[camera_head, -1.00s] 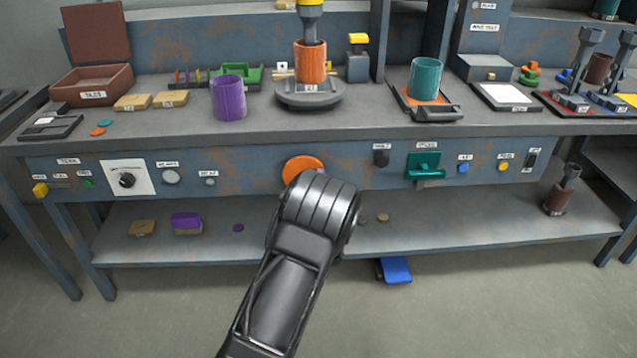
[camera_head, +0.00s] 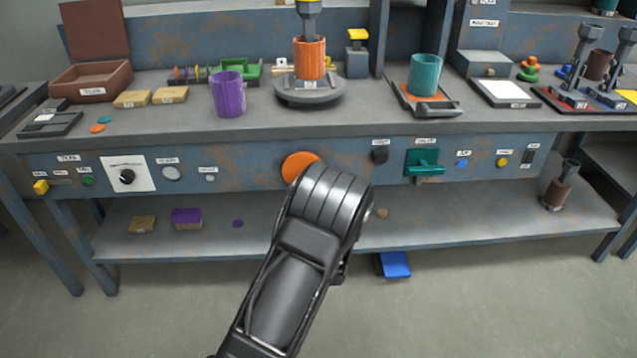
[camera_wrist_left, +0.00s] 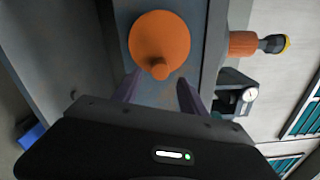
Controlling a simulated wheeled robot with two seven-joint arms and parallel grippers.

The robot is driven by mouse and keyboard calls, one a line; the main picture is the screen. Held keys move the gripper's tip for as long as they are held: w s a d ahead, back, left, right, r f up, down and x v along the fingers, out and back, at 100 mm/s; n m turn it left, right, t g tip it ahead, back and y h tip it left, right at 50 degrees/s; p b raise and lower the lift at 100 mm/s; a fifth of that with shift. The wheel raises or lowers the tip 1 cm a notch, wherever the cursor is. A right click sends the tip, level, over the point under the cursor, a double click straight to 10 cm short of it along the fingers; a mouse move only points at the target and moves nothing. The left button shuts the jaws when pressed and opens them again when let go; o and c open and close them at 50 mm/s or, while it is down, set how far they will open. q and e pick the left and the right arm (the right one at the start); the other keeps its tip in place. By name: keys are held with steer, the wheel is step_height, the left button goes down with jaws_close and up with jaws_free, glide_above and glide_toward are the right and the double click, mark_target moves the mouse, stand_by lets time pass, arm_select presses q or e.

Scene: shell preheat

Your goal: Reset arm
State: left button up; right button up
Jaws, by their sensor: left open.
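My left arm rises from the bottom middle of the head view, and its gripper is hidden there behind its own wrist. In the left wrist view my left gripper (camera_wrist_left: 159,90) is open, its two dark fingers apart with nothing between them. The round orange disc (camera_wrist_left: 150,35) on the bench's front panel, with a small knob, lies just beyond the fingertips. Whether they touch it I cannot tell. In the head view the disc (camera_head: 299,166) shows just above my wrist. My right gripper is in neither view.
The workbench top (camera_head: 190,135) holds a purple cup (camera_head: 228,96), an orange cup (camera_head: 309,60) under a press, and a teal cup (camera_head: 425,76). A teal handle (camera_head: 424,163) sits on the panel right of my wrist. A blue pedal (camera_head: 396,265) lies below the shelf.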

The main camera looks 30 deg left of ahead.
arm_select(q)
steer(key=shift+v, duration=0.8)
steer(key=s+d+f+n+g+h, duration=0.25)
steer(key=d+f+n+h, duration=0.35)
steer(key=f, duration=0.6)
steer(key=s+d+f+n+g+h, duration=0.5)
steer(key=s+d+f+n+g, duration=0.2)
steer(key=s+d+f, duration=0.85)
steer(key=s+d+n+g+h, duration=0.2)
steer(key=s+d+g+h, duration=0.2)
steer(key=s+d, duration=1)
step_height(320, 180, up, 18)
steer(key=s+a+p, duration=0.1)
steer(key=p, duration=1.7)
steer(key=shift+a+r+n, duration=0.2)
steer(key=shift+r+n, duration=0.05)
steer(key=shift+n, duration=0.05)
